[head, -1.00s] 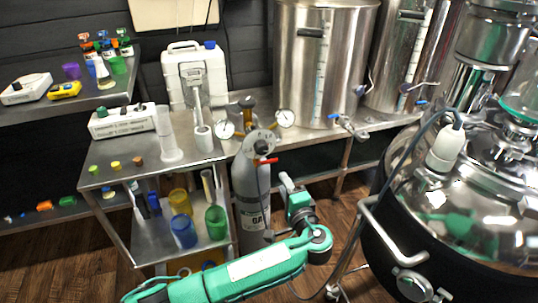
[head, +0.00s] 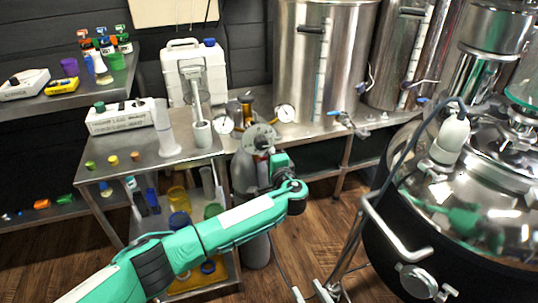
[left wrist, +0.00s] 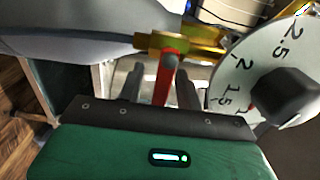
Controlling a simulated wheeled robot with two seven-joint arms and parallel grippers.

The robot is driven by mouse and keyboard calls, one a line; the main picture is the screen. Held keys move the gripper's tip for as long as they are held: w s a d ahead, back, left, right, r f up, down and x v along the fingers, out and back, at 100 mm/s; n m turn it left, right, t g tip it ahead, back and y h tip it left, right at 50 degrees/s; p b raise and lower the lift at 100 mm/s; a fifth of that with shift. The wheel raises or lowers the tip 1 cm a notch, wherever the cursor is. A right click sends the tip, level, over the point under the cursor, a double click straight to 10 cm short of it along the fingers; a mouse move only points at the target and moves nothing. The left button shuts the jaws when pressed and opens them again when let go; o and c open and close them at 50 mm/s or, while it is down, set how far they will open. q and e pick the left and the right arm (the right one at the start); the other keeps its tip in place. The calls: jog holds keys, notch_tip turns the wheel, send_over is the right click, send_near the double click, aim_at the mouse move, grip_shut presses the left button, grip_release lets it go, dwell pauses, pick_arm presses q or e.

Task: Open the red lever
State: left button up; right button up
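The red lever (left wrist: 166,76) hangs from a brass valve (left wrist: 165,43) beside the round dial gauge (left wrist: 262,75) in the left wrist view. My left gripper (left wrist: 160,88) has its two grey fingers apart, with the lever showing between them; I cannot tell whether either finger touches it. In the head view, the grey cylinder (head: 257,250) carries the regulator and gauge (head: 260,138), and my left wrist hides most of the lever and the fingers.
A steel cart (head: 150,158) with bottles and cups stands left of the cylinder. A bench (head: 310,131) with a large steel pot (head: 298,70) is behind it. A shiny vessel (head: 470,190) with a curved handle fills the right. Open floor lies between.

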pick_arm(q)
grip_shut()
